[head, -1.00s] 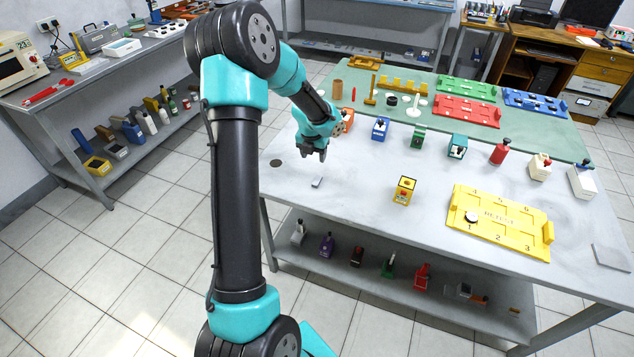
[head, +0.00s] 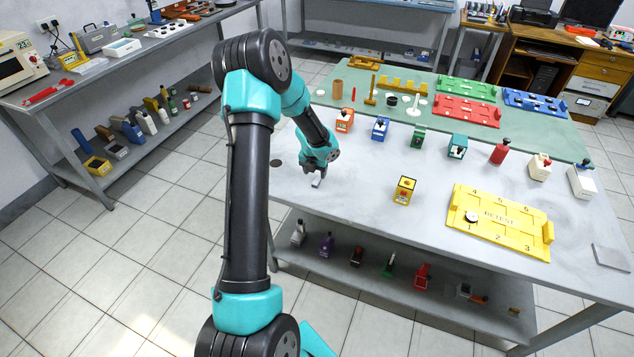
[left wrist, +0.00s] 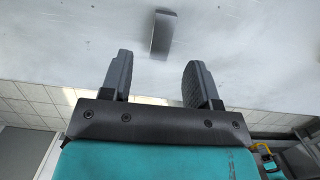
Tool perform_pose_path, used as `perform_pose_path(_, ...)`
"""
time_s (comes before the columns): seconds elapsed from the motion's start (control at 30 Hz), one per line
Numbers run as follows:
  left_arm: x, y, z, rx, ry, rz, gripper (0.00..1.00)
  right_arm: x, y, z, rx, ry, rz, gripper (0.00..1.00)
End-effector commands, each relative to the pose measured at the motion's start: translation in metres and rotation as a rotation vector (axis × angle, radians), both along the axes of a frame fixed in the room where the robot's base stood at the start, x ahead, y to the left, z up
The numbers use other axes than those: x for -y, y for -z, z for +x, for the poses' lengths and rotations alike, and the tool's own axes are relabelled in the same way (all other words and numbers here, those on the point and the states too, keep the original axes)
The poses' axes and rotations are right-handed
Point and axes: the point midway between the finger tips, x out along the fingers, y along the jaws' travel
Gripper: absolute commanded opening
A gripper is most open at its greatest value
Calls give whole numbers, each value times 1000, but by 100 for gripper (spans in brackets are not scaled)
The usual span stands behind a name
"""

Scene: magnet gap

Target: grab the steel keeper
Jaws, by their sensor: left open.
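The steel keeper (head: 316,182) is a small grey bar lying on the light grey table near its front left edge. In the left wrist view the steel keeper (left wrist: 163,34) lies beyond the fingertips, roughly in line with the gap between them. My left gripper (head: 318,174) is just above the keeper in the head view. In the left wrist view my left gripper (left wrist: 158,66) has its two dark fingers apart with nothing between them. Whether a finger touches the keeper cannot be told from the head view. My right gripper is not in view.
A dark round disc (head: 277,163) lies to the left of the gripper. A yellow block-shaped device (head: 404,190) stands to the right, and a yellow RETEST tray (head: 520,240) lies farther right. Several coloured devices line the green mat's edge behind. The table around the keeper is clear.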

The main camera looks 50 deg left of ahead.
Motion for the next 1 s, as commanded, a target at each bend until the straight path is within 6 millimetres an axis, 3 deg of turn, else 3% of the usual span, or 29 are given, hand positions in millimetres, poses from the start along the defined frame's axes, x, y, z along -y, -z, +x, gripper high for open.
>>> perform_pose_path(0.4, -2, 47, 8, -1, 1, 0, 55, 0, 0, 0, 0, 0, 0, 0)
perform_pose_path(0.9, -2, 48, 9, 0, 0, 0, 55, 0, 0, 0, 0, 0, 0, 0)
perform_pose_path(1.0, -2, 48, 9, 0, 0, 0, 46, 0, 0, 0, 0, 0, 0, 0)
